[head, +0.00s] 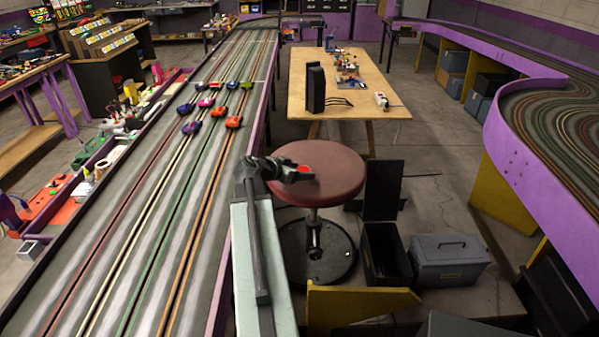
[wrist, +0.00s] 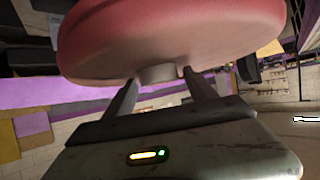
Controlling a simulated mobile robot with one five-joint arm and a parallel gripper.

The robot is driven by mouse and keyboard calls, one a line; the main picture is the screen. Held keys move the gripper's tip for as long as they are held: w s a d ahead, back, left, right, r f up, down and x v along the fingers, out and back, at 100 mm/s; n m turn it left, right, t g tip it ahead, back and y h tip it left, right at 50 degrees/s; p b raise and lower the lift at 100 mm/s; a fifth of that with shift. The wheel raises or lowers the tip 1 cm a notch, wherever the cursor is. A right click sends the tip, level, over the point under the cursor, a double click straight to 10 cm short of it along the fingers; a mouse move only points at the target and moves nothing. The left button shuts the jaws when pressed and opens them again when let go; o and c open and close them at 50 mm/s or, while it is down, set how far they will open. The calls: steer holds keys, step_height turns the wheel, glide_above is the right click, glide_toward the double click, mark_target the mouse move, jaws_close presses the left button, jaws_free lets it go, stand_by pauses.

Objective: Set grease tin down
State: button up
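My gripper (head: 294,174) reaches over the round maroon stool seat (head: 335,184). A small round thing with a red top, which I take to be the grease tin (head: 306,170), shows at its fingertips. In the wrist view, the tin's short grey side (wrist: 158,74) sits between the two fingertips, and the fingers look closed on it. The seat fills the top of that view, right behind the tin. Most of the tin is hidden by the fingers in the head view. I cannot tell whether it touches the seat.
The slot track (head: 160,200) with several small cars runs along the left. A wooden table (head: 375,100) stands beyond the stool. A grey toolbox (head: 449,262) and an open black bin (head: 386,252) are on the floor to the right. The right part of the seat is clear.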

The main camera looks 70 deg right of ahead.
steer(key=shift+a+r, duration=0.1)
steer(key=p+v, duration=0.3)
steer(key=v, duration=0.4)
steer(key=shift+w+a, duration=0.1)
steer(key=shift+a, duration=0.25)
